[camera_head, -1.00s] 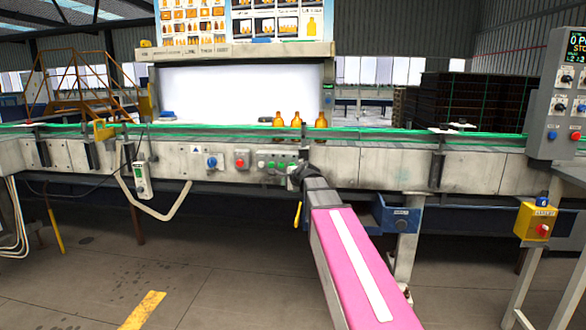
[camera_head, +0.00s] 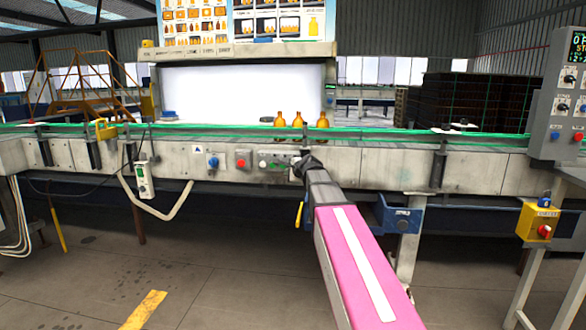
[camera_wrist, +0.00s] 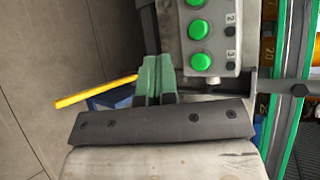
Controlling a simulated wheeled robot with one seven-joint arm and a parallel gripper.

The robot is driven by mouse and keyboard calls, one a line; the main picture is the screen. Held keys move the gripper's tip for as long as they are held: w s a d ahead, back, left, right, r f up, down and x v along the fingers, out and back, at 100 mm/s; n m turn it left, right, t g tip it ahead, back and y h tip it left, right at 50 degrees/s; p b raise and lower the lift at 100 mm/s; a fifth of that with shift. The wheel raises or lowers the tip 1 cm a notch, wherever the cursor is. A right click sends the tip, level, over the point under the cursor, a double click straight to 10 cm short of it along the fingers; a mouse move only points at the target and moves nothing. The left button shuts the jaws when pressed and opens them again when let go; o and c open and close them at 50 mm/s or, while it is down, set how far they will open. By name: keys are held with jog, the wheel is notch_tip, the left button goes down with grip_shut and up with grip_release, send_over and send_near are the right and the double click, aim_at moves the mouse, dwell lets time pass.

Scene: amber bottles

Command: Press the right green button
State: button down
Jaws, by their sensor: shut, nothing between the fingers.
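In the wrist view, the green buttons sit in a row on a grey panel (camera_wrist: 215,45) marked with numbers. The button by the "3" (camera_wrist: 200,62) is the closest to my gripper and matches the right end of the row. Another green button (camera_wrist: 198,29) is above it, and a third is cut by the top edge. My gripper (camera_wrist: 156,62) is shut and empty, its green fingertips left of the button by the "3", with a gap in the picture. In the head view, my gripper (camera_head: 298,168) is at the panel's right end and covers part of it; green (camera_head: 283,166) shows beside it.
A blue button (camera_head: 213,161) and a red button (camera_head: 241,162) are left of the panel on the conveyor side. Several amber bottles (camera_head: 298,120) stand on the conveyor above. A blue box (camera_head: 403,218) hangs below right. A yellow handle (camera_wrist: 95,92) lies left of my fingers.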

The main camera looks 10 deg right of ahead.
jog(key=w+d, duration=0.2)
jog(key=w, duration=0.4)
jog(key=shift+w, duration=0.15)
jog(key=shift+w, duration=0.1)
dwell(1.8)
jog(key=shift+w+d, duration=0.15)
jog(key=shift+w, duration=0.15)
jog(key=shift+w+d, duration=0.15)
jog(key=shift+w, duration=0.3)
dwell(1.0)
jog(key=shift+s, duration=0.1)
jog(key=shift+s+a, duration=0.25)
jog(key=shift+s, duration=0.5)
jog(key=shift+s, duration=0.1)
jog(key=s, duration=0.1)
jog(key=s+a, duration=0.1)
jog(key=s, duration=0.2)
jog(key=shift+s+a, duration=0.3)
